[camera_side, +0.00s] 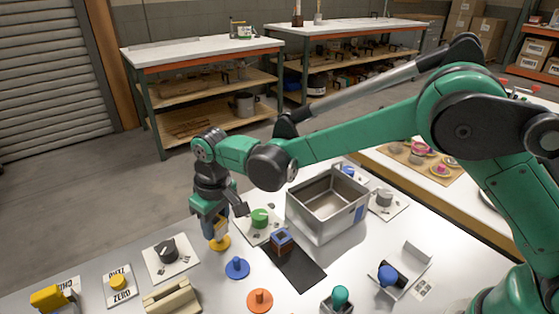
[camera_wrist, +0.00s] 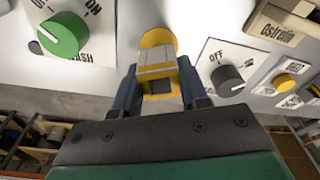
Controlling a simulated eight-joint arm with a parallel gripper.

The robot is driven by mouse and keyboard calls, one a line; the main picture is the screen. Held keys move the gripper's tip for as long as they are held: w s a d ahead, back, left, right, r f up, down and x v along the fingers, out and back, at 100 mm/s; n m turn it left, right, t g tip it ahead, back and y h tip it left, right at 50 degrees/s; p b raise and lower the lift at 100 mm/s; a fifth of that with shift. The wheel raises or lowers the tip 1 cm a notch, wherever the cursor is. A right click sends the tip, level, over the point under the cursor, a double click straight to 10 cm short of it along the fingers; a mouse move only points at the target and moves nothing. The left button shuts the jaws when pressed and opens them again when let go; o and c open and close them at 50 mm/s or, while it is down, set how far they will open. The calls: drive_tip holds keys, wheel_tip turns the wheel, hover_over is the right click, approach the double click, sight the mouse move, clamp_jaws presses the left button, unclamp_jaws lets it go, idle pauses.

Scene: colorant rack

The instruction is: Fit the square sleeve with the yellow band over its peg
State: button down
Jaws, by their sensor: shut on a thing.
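My gripper (camera_side: 212,222) points down over the yellow peg (camera_side: 219,243) near the back left of the white table. It is shut on the square sleeve with the yellow band, which shows between the fingers in the wrist view (camera_wrist: 157,66). The sleeve is grey and yellow, with a dark square opening facing the camera. The round yellow peg base also shows just beyond the sleeve in the wrist view (camera_wrist: 158,36). The sleeve is in line with the peg, but the peg's post is hidden. I cannot tell whether the sleeve is around it or just above it.
A blue square sleeve (camera_side: 281,242) stands on a black mat (camera_side: 297,273). A blue peg (camera_side: 237,267) and an orange peg (camera_side: 260,300) stand nearer the front. A green knob (camera_side: 260,217) and a metal bin (camera_side: 319,211) are to the right; a dark knob (camera_side: 168,250) is left.

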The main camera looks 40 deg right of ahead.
drive_tip(key=shift+f, duration=1.15)
drive_tip(key=shift+c, duration=1.9)
unclamp_jaws()
drive_tip(key=r, duration=0.4)
drive_tip(key=d+r, duration=0.1)
drive_tip(key=r, duration=0.1)
drive_tip(key=shift+s+r, duration=0.1)
drive_tip(key=shift+s, duration=0.25)
drive_tip(key=s+d+r+m+t, duration=0.2)
drive_tip(key=s+d+r, duration=0.1)
drive_tip(key=d+r, duration=0.45)
drive_tip(key=s+d+m+t, duration=0.2)
drive_tip(key=s+d+t, duration=0.2)
drive_tip(key=s+d, duration=0.6)
drive_tip(key=shift+s+d+f+h, duration=0.25)
drive_tip(key=shift+f+h, duration=0.05)
drive_tip(key=shift+f, duration=0.05)
